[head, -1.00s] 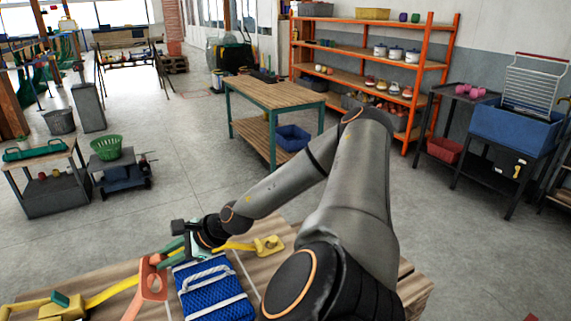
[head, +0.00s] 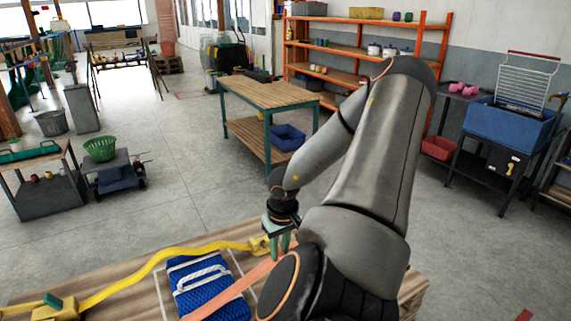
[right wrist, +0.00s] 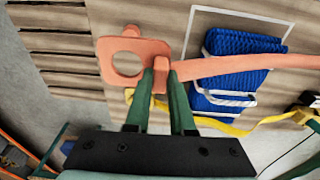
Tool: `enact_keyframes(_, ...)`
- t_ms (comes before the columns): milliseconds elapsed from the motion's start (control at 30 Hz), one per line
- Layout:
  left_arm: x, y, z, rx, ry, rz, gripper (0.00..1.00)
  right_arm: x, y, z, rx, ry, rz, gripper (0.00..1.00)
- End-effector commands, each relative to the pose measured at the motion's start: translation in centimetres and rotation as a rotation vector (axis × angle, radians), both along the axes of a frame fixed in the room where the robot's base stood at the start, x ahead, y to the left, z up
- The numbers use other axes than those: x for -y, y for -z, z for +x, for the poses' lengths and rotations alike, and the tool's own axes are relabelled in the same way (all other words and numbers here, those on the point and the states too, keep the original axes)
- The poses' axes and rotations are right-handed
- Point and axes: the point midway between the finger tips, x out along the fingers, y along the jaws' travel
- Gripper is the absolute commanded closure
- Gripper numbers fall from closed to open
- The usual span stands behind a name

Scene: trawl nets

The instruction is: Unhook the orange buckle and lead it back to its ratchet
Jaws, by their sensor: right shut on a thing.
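The orange buckle (right wrist: 127,62) is a flat piece with a round hole. In the right wrist view my right gripper (right wrist: 160,78) has its green fingers shut on the buckle's narrow part, and its orange strap (right wrist: 250,68) runs off to the right. In the head view my right gripper (head: 280,238) is at the right of the blue net bundle (head: 207,290), over the wooden table. The orange strap (head: 235,291) crosses the bundle's lower right. The buckle is largely hidden there by my gripper and arm. I cannot make out its ratchet. My left gripper is not in view.
A yellow strap (head: 150,262) runs across the table behind the bundle, from a yellow ratchet with a green handle (head: 62,308) to a yellow fitting (head: 258,244) close beside my right gripper. A wooden workbench (head: 270,92) stands beyond clear floor.

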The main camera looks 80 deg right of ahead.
Motion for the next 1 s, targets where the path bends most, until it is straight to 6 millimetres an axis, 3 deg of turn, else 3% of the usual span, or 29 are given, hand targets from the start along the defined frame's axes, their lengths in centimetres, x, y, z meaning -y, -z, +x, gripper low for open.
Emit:
enact_keyframes(500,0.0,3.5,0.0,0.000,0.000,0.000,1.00,-4.5,0.3,5.3,0.005,-0.001,0.000,1.00)
enact_keyframes(1000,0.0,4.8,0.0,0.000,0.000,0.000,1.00,-8.8,0.1,10.3,0.004,-0.002,0.004,1.00)
